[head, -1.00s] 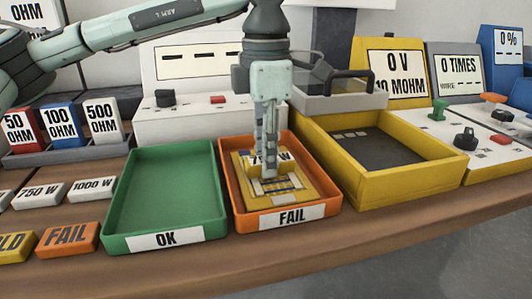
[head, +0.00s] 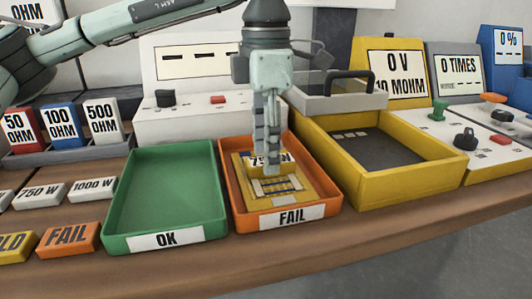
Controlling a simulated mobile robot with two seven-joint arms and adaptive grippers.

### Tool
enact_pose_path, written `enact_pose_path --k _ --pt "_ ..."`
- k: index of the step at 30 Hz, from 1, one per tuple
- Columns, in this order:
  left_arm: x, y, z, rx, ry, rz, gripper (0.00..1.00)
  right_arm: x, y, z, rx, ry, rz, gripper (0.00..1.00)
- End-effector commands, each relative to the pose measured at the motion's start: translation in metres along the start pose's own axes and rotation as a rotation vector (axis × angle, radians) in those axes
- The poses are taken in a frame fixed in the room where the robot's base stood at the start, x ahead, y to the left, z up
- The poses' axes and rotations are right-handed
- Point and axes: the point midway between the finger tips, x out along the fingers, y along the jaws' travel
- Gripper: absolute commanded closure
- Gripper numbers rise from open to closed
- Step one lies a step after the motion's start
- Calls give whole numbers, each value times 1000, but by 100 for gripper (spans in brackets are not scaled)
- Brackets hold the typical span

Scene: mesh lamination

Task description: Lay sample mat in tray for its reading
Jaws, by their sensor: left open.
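The yellow sample mat (head: 296,196) lies in the orange FAIL tray (head: 237,205), with a dark grid-like patch on its face. A label reading about 750 W shows at its far part, partly hidden by my fingers. My left gripper (head: 272,164) points straight down over the mat, seen nearly edge-on. It is open, with its fingertips at or just above the mat; I cannot tell if they touch it. A yellow tray (head: 408,184) with a dark floor stands right of the FAIL tray. My right gripper is not in view.
An empty green OK tray (head: 166,190) stands left of the FAIL tray. A grey lid-like part with a black handle (head: 350,80) is behind the yellow tray. Resistor blocks (head: 60,127) and label blocks (head: 69,237) are at the left. Meters (head: 398,75) stand at the back right.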

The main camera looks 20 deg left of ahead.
Motion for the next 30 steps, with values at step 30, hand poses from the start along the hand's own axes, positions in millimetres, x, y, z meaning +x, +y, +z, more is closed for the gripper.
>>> enact_pose_path --k 30 --pt "-107 0 0 2 0 -1 54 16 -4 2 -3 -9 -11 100"
